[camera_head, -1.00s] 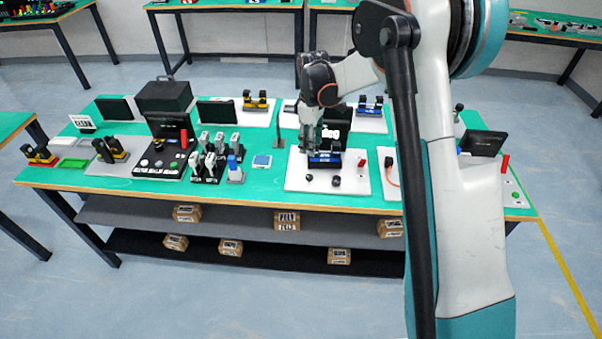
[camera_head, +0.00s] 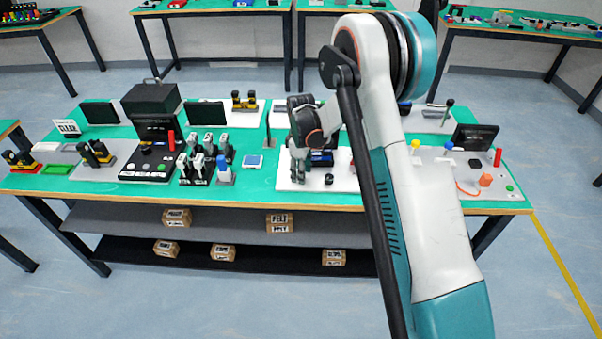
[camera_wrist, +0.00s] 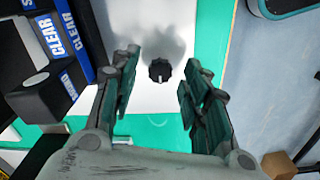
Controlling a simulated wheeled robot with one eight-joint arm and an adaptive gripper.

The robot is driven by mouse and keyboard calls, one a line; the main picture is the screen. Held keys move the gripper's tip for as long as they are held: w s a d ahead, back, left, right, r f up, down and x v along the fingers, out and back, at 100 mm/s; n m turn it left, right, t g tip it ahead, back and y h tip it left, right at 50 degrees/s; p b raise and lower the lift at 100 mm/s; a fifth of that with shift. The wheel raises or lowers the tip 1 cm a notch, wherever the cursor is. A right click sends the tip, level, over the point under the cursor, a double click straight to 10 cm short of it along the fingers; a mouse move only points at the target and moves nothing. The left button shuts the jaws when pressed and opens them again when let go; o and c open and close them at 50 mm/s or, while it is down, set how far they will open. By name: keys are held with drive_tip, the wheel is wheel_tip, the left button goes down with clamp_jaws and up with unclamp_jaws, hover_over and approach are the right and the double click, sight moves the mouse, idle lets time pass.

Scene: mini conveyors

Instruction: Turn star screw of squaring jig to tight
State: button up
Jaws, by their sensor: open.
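A black star-shaped knob (camera_wrist: 160,70), apparently the star screw, stands on a white plate in the wrist view. My gripper (camera_wrist: 164,72) is open and empty, with one finger on each side of the knob as seen from the wrist and clear space between. The fingers do not touch it. In the head view my gripper (camera_head: 298,172) points down over the white plate (camera_head: 300,186), which carries a black block with a blue band. A black knob (camera_head: 328,178) shows just right of my gripper. Whether it is the same knob is unclear.
The black block with blue "CLEAR" labels (camera_wrist: 58,38) stands close to my left finger in the wrist view. The green table's front edge runs on the right there. Black switch-like units (camera_head: 205,160) stand left of my gripper in the head view.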

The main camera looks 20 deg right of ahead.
drive_tip(key=shift+f, duration=0.1)
drive_tip(key=shift+c, duration=0.4)
clamp_jaws()
drive_tip(key=shift+m, duration=0.3)
drive_tip(key=m+b, duration=0.1)
drive_tip(key=m, duration=0.6)
drive_tip(key=shift+b, duration=0.35)
drive_tip(key=m, duration=0.3)
drive_tip(key=shift+m+b, duration=0.3)
drive_tip(key=shift+m, duration=1.9)
